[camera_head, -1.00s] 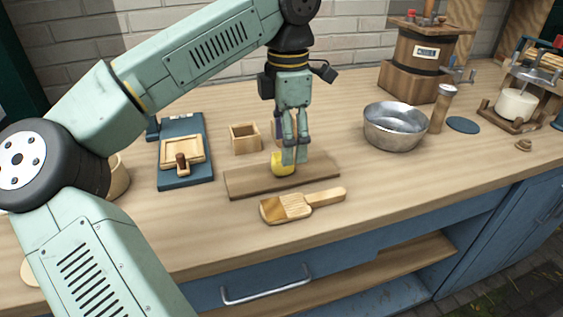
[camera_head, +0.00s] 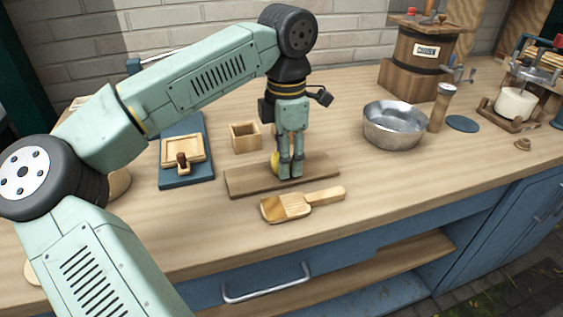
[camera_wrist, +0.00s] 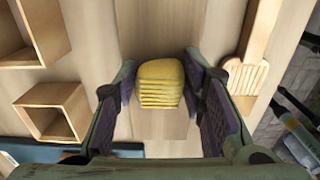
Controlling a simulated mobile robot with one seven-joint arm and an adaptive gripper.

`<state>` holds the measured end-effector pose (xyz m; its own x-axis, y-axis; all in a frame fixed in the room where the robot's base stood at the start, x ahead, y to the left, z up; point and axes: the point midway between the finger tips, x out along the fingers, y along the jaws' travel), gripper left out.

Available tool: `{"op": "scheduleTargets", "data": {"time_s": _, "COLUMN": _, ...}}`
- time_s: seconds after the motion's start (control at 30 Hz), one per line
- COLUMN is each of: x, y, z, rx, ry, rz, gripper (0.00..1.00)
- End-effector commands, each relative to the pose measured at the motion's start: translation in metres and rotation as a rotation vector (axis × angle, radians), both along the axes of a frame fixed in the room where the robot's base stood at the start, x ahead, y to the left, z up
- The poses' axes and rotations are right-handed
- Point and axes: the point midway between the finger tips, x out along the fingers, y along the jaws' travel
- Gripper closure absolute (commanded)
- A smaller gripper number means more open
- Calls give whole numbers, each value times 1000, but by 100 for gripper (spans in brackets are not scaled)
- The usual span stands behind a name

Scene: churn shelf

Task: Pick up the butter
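The butter (camera_wrist: 160,84) is a yellow block with ridges on its near side. It sits on a flat wooden board (camera_head: 240,184); in the head view most of the butter (camera_head: 275,163) is hidden behind my fingers. My gripper (camera_head: 291,174) points down, low over the board. In the wrist view my open gripper (camera_wrist: 160,95) has one finger on each side of the butter. The gaps between pads and butter look small, and I cannot tell whether either finger touches it.
A ridged wooden paddle (camera_head: 300,205) lies in front of the board. A small open wooden box (camera_head: 246,138) and a blue board with a wooden mould (camera_head: 184,150) are on the left. A metal bowl (camera_head: 394,126) stands to the right, with clear counter between.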

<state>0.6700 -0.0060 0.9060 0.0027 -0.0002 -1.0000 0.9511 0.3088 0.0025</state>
Motion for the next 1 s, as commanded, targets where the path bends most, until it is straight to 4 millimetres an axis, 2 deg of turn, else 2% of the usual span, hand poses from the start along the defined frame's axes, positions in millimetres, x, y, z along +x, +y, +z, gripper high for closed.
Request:
{"op": "scheduleTargets", "data": {"time_s": 0.3, "x": 0, "y": 0, "z": 0, "rx": 0, "ry": 0, "rz": 0, "gripper": 88}}
{"op": "scheduleTargets", "data": {"time_s": 0.67, "x": 0, "y": 0, "z": 5, "rx": 1, "ry": -1, "rz": 0, "gripper": 88}}
{"op": "scheduleTargets", "data": {"time_s": 0.77, "x": 1, "y": 0, "z": 13, "rx": 0, "ry": -1, "rz": 1, "gripper": 88}}
{"op": "scheduleTargets", "data": {"time_s": 0.93, "x": 1, "y": -1, "z": 36, "rx": 0, "ry": 0, "rz": 0, "gripper": 88}}
{"op": "scheduleTargets", "data": {"time_s": 1.0, "x": -15, "y": -6, "z": 35, "rx": 2, "ry": 2, "rz": -4, "gripper": 88}}
